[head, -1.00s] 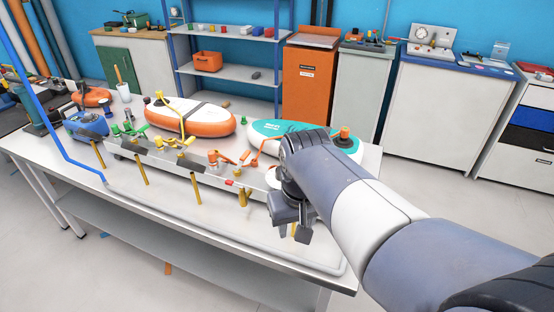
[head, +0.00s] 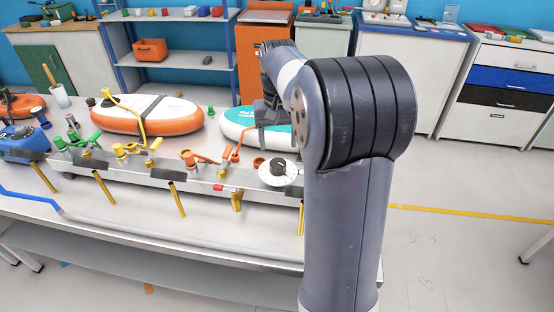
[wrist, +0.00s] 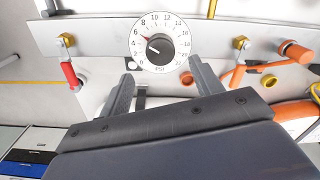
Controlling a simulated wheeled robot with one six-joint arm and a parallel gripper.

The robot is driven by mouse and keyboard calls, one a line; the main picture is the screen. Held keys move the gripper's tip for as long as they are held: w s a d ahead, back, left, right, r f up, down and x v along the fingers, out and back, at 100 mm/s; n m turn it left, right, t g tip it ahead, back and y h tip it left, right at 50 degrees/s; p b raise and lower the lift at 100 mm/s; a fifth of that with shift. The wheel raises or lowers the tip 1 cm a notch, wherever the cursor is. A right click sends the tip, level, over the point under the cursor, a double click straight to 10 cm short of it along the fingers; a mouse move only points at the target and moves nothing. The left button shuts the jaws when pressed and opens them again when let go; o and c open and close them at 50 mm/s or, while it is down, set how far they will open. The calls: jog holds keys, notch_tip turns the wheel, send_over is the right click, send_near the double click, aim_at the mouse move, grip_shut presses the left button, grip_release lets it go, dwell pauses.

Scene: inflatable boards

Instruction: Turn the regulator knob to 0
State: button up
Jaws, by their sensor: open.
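The regulator knob (head: 280,169) is a black knob on a round white dial on the front rail of the bench, left of my arm in the head view. In the wrist view the regulator knob (wrist: 160,47) is at the top centre, with numbers around it. My gripper (wrist: 163,80) is open and empty. Its two fingers are apart below the dial in the wrist view, not around the knob. In the head view my gripper (head: 265,112) is partly hidden by my arm.
The metal rail (head: 150,176) carries green, yellow and orange valves and yellow posts close to the dial. In the wrist view a red-handled valve (wrist: 69,68) and an orange-handled valve (wrist: 237,72) flank it. Inflatable boards (head: 160,118) lie behind the rail.

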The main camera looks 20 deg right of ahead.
aim_at(278, 162)
notch_tip(278, 162, down, 7)
jog(key=shift+f, duration=0.1)
jog(key=shift+c, duration=0.4)
jog(key=c, duration=0.9)
